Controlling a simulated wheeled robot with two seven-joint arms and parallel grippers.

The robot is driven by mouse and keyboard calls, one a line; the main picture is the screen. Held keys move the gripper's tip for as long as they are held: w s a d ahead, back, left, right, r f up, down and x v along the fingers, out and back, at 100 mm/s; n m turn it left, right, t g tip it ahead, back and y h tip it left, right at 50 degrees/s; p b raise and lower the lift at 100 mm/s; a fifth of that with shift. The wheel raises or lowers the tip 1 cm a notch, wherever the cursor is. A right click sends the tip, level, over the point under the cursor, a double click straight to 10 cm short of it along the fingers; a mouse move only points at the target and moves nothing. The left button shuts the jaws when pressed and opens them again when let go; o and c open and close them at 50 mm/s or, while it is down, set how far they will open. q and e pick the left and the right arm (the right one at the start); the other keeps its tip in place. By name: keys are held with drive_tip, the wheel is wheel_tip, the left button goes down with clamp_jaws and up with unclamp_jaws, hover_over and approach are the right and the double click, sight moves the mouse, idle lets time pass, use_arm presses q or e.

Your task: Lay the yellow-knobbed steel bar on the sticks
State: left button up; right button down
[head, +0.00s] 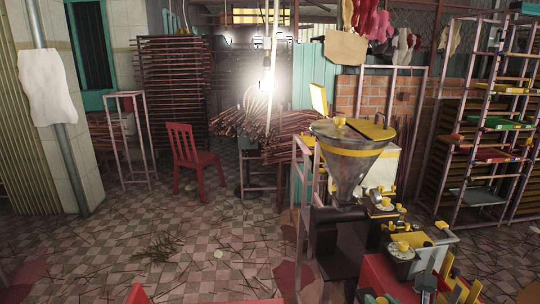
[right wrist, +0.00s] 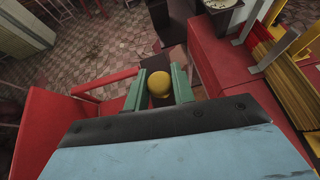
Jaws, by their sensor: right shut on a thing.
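The yellow knob (right wrist: 159,83) of the steel bar sits between the green fingers of my right gripper (right wrist: 158,86) in the right wrist view. The gripper is shut on the knob. The bar's steel body is hidden below it. In the head view only the green fingertips of my right gripper (head: 381,298) show at the bottom edge, by the red bench. A tan bundle of thin sticks (right wrist: 276,50) lies between yellow rails at the upper right of the right wrist view, to the right of my gripper and apart from it. My left gripper is not in view.
The red bench (right wrist: 232,93) lies right of my gripper and a red chair (right wrist: 50,128) left of it. An extruder with a steel hopper (head: 345,170) stands beyond the bench. Another red chair (head: 192,155) stands farther back. The tiled floor at left is mostly free.

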drive_tip(key=shift+s+a+r+b, duration=0.3)
drive_tip(key=shift+s+a+r, duration=0.2)
drive_tip(key=shift+a, duration=0.2)
drive_tip(key=shift+r, duration=0.1)
drive_tip(key=shift+s, duration=0.1)
idle(0.4)
